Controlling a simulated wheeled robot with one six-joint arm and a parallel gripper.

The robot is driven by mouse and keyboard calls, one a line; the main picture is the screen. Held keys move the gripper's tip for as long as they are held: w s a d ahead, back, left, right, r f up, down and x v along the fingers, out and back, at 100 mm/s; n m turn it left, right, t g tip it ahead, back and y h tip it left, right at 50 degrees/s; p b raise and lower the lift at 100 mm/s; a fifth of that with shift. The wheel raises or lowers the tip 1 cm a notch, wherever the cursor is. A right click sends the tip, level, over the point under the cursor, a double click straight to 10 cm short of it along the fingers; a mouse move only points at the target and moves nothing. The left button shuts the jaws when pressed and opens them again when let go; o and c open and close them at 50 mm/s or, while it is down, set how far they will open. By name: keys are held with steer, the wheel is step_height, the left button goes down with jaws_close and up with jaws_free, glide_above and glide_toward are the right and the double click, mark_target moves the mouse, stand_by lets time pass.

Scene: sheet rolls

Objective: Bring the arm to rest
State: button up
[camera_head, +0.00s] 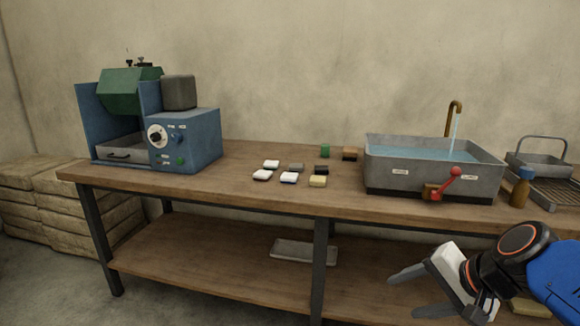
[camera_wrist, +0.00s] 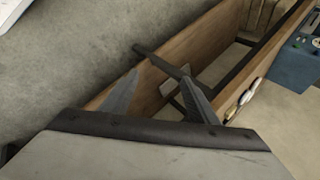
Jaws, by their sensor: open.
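My gripper (camera_head: 408,291) is at the lower right of the head view, in front of the bench and lower than its top. Its two grey fingers point left and stand apart, with nothing between them. In the wrist view the gripper (camera_wrist: 160,100) shows its two fingers spread, with the bench (camera_wrist: 217,45) and floor beyond them. My blue and black arm comes in from the right edge of the head view. The rest of the arm is out of view.
The wooden bench (camera_head: 230,190) carries a blue machine (camera_head: 195,140) at left, several small blocks (camera_head: 289,178) in the middle, and a metal sink (camera_head: 400,172) with running water at right. A brown bottle (camera_head: 520,192) and wire rack (camera_head: 560,190) stand farther right. Sacks (camera_head: 35,210) lie at left.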

steer(key=s+d+f+n+g+h, duration=0.1)
steer(key=s+d+f+n+h, duration=0.1)
steer(key=s+n, duration=0.6)
steer(key=shift+d+f+n+g+h, duration=0.4)
steer(key=shift+d+n+h, duration=0.4)
steer(key=shift+h, duration=0.4)
